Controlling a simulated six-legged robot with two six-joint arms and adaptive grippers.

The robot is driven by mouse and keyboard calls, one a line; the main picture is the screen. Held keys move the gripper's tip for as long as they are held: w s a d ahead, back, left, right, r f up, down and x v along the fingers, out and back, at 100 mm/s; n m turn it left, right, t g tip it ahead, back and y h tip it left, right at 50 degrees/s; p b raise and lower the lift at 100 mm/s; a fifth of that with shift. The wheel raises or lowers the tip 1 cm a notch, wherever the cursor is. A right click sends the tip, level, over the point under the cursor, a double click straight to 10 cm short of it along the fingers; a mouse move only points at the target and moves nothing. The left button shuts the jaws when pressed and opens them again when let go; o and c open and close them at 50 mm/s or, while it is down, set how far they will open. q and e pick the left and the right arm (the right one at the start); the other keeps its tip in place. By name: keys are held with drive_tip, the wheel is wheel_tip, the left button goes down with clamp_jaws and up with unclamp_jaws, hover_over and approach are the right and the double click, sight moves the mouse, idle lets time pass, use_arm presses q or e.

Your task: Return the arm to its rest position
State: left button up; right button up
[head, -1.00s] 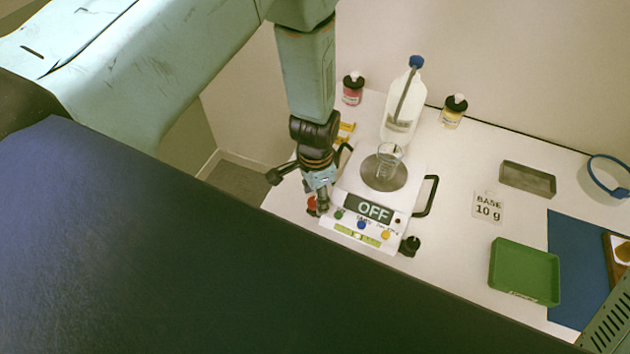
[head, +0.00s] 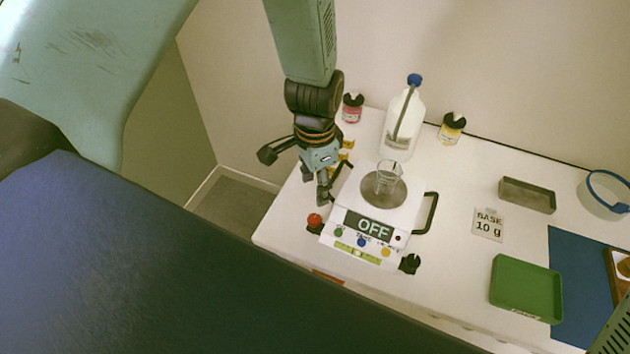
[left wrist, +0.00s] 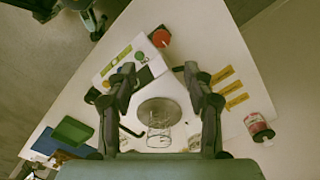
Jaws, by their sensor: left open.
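My left gripper (head: 322,182) is open and empty, above the table's left part, beside the left edge of the white scale (head: 350,190). In the left wrist view its two fingers (left wrist: 164,85) are spread, with nothing between them but the scale and beaker further below. The scale's display reads OFF. A glass beaker (head: 388,177) stands on its round grey plate (head: 372,196); it also shows in the left wrist view (left wrist: 159,138). My right gripper is not in view.
A red knob (head: 314,221) sits by the scale's left front. A white bottle (head: 404,120), a pink jar (head: 352,110) and a yellow jar (head: 451,130) stand behind. A green tray (head: 525,290), a grey tray (head: 527,195) and a base card (head: 488,225) lie right.

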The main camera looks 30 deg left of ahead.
use_arm(q)
drive_tip(key=shift+w, duration=0.1)
drive_tip(key=s+a+f+n+b, duration=0.2)
drive_tip(key=s+f+n+b, duration=0.6)
drive_tip(key=s+f, duration=1.6)
drive_tip(key=s+b, duration=0.1)
drive_tip(key=b, duration=0.4)
drive_tip(key=shift+a+f, duration=0.3)
drive_tip(key=shift+f, duration=0.1)
